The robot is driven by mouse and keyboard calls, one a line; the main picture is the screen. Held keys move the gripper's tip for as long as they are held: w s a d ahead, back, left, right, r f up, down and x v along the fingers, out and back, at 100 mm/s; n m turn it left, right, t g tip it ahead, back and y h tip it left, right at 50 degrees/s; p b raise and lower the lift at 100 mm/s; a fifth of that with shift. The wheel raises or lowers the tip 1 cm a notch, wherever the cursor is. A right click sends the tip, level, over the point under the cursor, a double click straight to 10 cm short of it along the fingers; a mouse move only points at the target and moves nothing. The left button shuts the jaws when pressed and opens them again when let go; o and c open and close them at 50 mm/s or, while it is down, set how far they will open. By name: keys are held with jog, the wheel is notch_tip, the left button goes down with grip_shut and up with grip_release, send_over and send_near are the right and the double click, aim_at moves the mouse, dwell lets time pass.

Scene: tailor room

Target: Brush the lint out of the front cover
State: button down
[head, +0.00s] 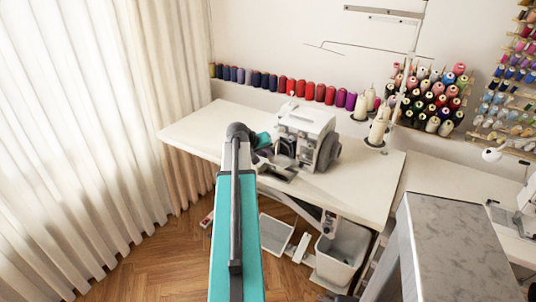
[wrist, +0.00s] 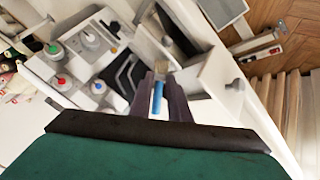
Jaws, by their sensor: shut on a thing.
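The white sewing machine (head: 308,125) stands on the white table, with its front toward my arm. In the wrist view its coloured tension dials (wrist: 88,38) are at the upper left, beside a dark opening. A white panel (wrist: 212,78), which looks like the front cover folded open, lies to the right of the opening. My gripper (wrist: 160,82) is shut on a small brush with a blue handle (wrist: 157,98) and pale bristles. The bristles point toward the opening and panel; I cannot tell whether they touch. Lint cannot be made out. The brush is hidden in the head view.
The white table (head: 200,128) is clear left of the machine. Thread cones (head: 378,130) stand behind its right side, with a row of spools along the wall. A bin (head: 340,258) and a grey tray (head: 276,234) are below the table. A curtain hangs at left.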

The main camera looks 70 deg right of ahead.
jog(key=shift+w+d+r, duration=0.1)
jog(key=shift+w+d, duration=0.1)
jog(key=shift+w, duration=0.4)
jog(key=shift+s+d+r+p, duration=0.1)
jog(key=shift+d+r+p, duration=0.25)
jog(key=shift+r, duration=0.4)
jog(key=shift+s+d+r+p, duration=0.1)
jog(key=shift+d+r+p, duration=0.1)
jog(key=shift+r+p, duration=0.4)
jog(key=shift+d+r+p, duration=0.25)
jog(key=shift+r, duration=0.65)
jog(key=shift+r, duration=0.15)
